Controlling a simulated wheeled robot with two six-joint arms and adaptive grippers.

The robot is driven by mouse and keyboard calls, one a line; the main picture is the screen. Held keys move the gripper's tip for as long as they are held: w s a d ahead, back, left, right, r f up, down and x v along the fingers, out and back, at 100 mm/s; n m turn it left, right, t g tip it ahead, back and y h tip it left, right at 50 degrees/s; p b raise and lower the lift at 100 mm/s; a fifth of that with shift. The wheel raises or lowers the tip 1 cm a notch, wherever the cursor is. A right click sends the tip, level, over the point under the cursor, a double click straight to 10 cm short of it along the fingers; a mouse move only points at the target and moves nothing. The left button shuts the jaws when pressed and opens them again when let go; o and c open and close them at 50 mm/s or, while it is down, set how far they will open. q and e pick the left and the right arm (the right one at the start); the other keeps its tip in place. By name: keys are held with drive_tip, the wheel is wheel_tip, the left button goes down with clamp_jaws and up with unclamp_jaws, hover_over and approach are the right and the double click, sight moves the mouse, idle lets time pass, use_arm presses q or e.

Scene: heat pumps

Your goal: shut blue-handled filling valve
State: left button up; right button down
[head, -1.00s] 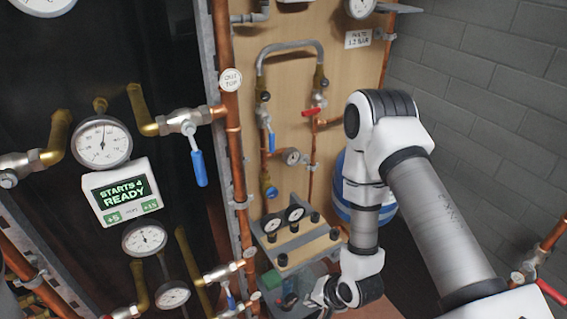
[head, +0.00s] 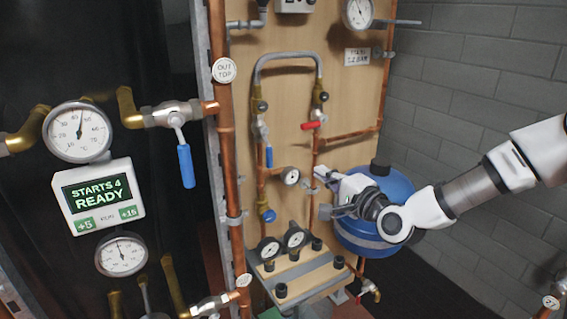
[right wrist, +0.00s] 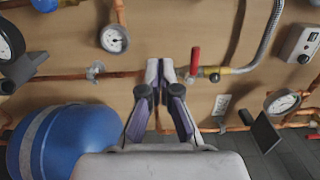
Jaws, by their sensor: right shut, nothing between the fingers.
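A small blue-handled valve (head: 268,155) sits on the left pipe below the grey hose loop on the wooden panel. Its handle hangs down along the pipe. My right gripper (head: 320,175) is shut and empty in front of the panel, to the right of that valve and apart from it. In the right wrist view the fingertips (right wrist: 160,72) are together with nothing between them. The blue handle is not clearly visible there. My left gripper is not in view.
A red-handled valve (head: 312,124) is on the right pipe; its red handle (right wrist: 194,60) is near my fingertips in the wrist view. A small gauge (head: 290,176) lies between. A blue tank (head: 385,215) stands behind my gripper. A larger blue handle (head: 187,165) hangs at left.

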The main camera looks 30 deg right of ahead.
sight(267, 148)
drive_tip(key=w+a, duration=0.5)
drive_tip(key=w, duration=0.5)
drive_tip(key=shift+a, duration=0.2)
drive_tip(key=shift+w, duration=0.1)
